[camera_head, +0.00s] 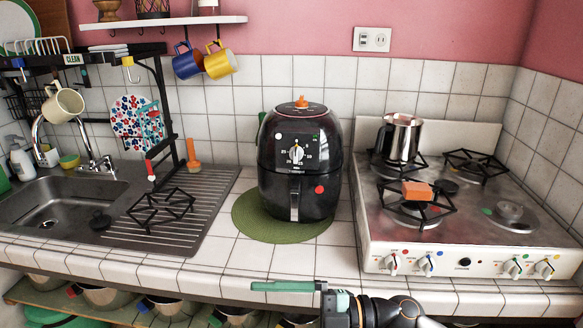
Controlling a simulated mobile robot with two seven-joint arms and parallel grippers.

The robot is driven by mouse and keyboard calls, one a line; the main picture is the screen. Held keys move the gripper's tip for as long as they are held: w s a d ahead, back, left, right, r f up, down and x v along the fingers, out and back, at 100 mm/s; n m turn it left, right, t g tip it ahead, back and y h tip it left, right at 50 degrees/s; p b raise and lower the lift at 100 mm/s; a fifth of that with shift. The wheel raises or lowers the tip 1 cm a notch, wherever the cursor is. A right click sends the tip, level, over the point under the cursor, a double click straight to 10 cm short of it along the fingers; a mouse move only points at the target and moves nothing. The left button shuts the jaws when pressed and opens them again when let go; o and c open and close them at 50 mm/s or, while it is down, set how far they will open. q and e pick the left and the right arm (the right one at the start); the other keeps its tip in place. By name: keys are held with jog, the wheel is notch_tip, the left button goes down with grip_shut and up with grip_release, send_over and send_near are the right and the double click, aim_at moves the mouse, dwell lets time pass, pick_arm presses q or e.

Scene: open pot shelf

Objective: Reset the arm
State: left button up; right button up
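My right gripper (322,292) is at the bottom centre, in front of the counter's front edge, with its dark arm coming in from the lower right. A long teal-green bar reaches left from it, and a shorter teal piece shows on its body. I cannot tell whether the bar is a finger or a held thing, or how far the fingers are apart. My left gripper is not in view. Several pots (170,307) stand on the open shelf (30,291) below the counter, partly hidden by its edge.
A black air fryer (300,165) stands on a green mat (252,224) on the tiled counter. A stove (375,225) with a metal pot (401,137) and an orange block (417,191) is at right. A sink (60,200) and dish rack (160,95) are at left.

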jog(key=w+d+f+m+t+h, duration=0.4)
jog(key=d+f+m+t+h, duration=0.9)
jog(key=m, duration=0.8)
jog(key=s+d+f+m+g+h, duration=0.1)
jog(key=s+d+f+m+g, duration=0.1)
jog(key=s+f, duration=0.5)
jog(key=s+d+f+m+g+h, duration=0.1)
jog(key=s+d+f+m+h, duration=0.1)
jog(key=s+d+f, duration=0.3)
jog(key=s+f+m, duration=0.1)
jog(key=s+f, duration=0.2)
jog(key=f, duration=0.3)
jog(key=shift+s+m+g+p, duration=0.3)
jog(key=shift+g, duration=0.1)
